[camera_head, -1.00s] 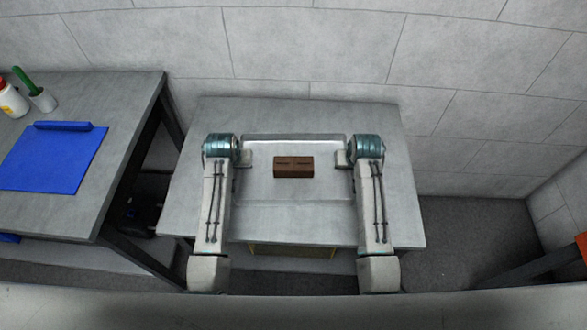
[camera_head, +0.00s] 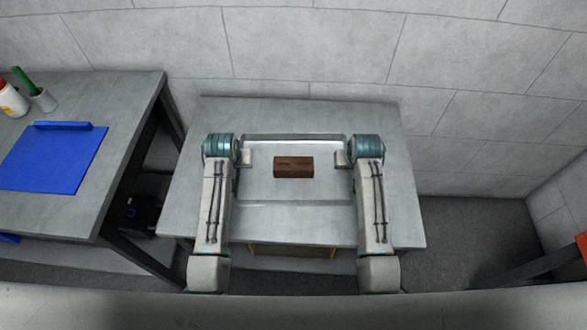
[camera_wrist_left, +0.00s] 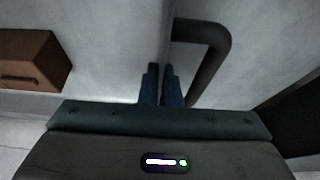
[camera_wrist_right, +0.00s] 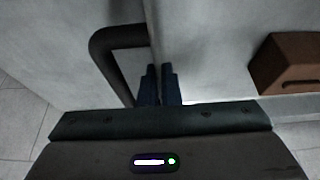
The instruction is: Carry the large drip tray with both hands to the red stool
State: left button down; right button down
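The large drip tray (camera_head: 260,190) is a pale grey, shallow tray on the grey table in front of me, hard to tell from the tabletop. A brown block (camera_head: 293,167) sits inside it. My left gripper (camera_head: 246,159) is at the tray's left side and my right gripper (camera_head: 342,159) at its right side. In the left wrist view, the blue fingers (camera_wrist_left: 162,85) are close together around the tray's edge, beside a dark handle (camera_wrist_left: 218,60). In the right wrist view, the fingers (camera_wrist_right: 159,85) sit likewise beside the other handle (camera_wrist_right: 105,60). Contact under the tray is hidden.
A second table (camera_head: 120,150) on the left carries a blue clipboard (camera_head: 55,160), a white bottle (camera_head: 12,100) and a cup (camera_head: 43,99). An orange-red corner (camera_head: 581,243) shows at the right edge; I cannot tell whether it is the stool.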

pick_arm(q)
jog(key=shift+w+r, duration=0.15)
pick_arm(e)
jog(key=shift+w+r, duration=0.15)
dwell(0.4)
